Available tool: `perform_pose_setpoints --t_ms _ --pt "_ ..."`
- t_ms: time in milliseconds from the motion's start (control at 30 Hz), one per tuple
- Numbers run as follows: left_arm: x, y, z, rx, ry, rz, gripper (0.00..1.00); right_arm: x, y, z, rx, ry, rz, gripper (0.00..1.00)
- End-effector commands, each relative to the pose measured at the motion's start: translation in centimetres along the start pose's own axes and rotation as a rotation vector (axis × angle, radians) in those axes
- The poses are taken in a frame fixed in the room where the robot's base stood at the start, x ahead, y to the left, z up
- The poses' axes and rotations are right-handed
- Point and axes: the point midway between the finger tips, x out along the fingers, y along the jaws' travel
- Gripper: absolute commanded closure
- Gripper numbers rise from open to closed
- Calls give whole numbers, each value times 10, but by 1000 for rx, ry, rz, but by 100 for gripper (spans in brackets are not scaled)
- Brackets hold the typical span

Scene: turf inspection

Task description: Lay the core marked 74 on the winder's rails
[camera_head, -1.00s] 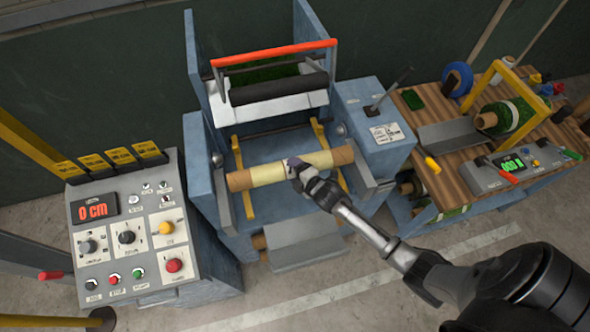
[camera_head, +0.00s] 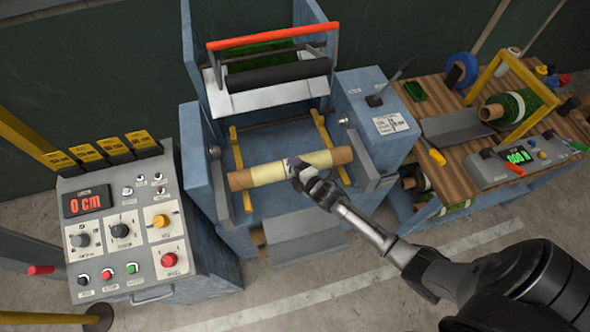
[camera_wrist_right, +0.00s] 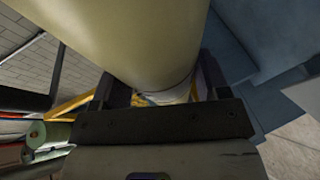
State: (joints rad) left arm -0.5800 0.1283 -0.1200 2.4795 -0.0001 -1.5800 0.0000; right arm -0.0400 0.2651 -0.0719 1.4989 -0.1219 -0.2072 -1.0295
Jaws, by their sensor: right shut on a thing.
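The core (camera_head: 268,175) is a brown cardboard tube with a pale yellow middle. It lies level, crossing above the winder's two yellow rails (camera_head: 323,133), (camera_head: 236,150); I cannot tell whether it touches them. No number is readable on it. My right gripper (camera_head: 298,170) is shut on the core just right of its middle, reaching in from the lower right. In the right wrist view the core (camera_wrist_right: 130,35) fills the top middle, between the dark fingers of the gripper (camera_wrist_right: 160,92). My left gripper is not in view.
The blue winder's side walls (camera_head: 200,165) flank the core closely. A red-orange bar (camera_head: 270,36) and dark roller (camera_head: 275,76) are behind. A grey tray (camera_head: 295,236) slopes in front. A control console (camera_head: 130,235) stands left, a wooden bench (camera_head: 455,150) right.

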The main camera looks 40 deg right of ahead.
Motion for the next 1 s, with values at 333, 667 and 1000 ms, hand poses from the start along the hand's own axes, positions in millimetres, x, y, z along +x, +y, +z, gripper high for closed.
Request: perform_pose_setpoints --t_ms 333,667,1000 --pt "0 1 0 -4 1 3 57 0 1 0 0 0 2 1" --pt "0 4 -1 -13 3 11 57 -6 -1 0 0 -1 -3 1" --pt "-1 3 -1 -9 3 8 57 -65 -2 0 -2 0 -3 1"
